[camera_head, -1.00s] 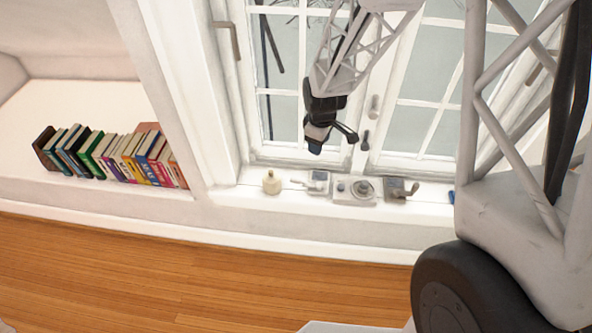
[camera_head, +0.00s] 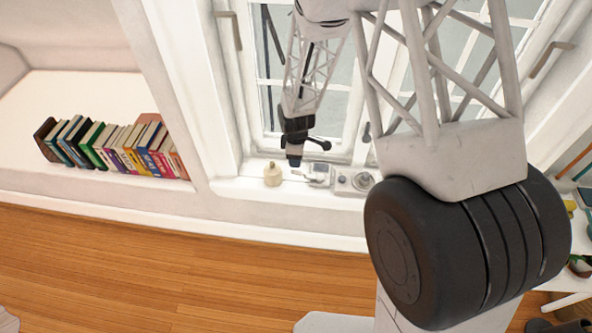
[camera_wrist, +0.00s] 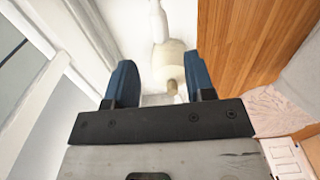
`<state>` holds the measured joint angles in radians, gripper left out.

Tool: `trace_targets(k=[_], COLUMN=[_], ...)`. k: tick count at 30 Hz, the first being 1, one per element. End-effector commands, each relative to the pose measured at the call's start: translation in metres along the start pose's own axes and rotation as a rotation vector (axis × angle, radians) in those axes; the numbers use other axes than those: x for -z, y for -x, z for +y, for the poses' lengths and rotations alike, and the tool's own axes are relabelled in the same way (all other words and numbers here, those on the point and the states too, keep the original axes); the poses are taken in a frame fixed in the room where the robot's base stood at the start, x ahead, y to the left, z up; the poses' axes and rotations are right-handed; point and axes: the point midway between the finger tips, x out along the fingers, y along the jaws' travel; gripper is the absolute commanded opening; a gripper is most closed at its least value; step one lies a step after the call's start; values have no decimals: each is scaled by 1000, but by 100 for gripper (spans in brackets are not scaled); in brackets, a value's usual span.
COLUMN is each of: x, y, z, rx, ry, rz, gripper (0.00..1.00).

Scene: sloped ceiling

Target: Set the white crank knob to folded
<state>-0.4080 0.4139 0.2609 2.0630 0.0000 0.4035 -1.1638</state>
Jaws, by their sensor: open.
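A small pale fixture with an arm-like part (camera_head: 318,174) stands on the windowsill, just right of a cream jar. It appears to be the white crank knob, but it is too small to read its position. My gripper (camera_head: 294,163) points down over the sill, between the jar and this fixture, apparently apart from both. In the wrist view its two blue fingers (camera_wrist: 161,88) are spread, with nothing held. A cream rounded body (camera_wrist: 172,58) with a small tan peg (camera_wrist: 172,87) shows between and beyond the fingers. A white rod-like part (camera_wrist: 157,20) is above it. I cannot tell whether they join.
The cream jar (camera_head: 272,175) stands left of the fixture. A dial box (camera_head: 353,182) stands to its right. The window frame (camera_head: 230,85) rises behind the sill. Books (camera_head: 115,148) fill part of the left ledge. My arm hides the sill's right part.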

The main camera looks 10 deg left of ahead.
Motion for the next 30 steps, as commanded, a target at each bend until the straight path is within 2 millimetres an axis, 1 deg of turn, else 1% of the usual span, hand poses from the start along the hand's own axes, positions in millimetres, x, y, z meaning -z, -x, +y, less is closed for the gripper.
trace_targets(k=[8, 14, 30], x=[0, 0, 0], y=[-2, -11, -61], z=[0, 0, 0], rx=[0, 2, 2], ry=[-1, -1, -1], rz=[0, -1, -1], gripper=[49, 49, 49])
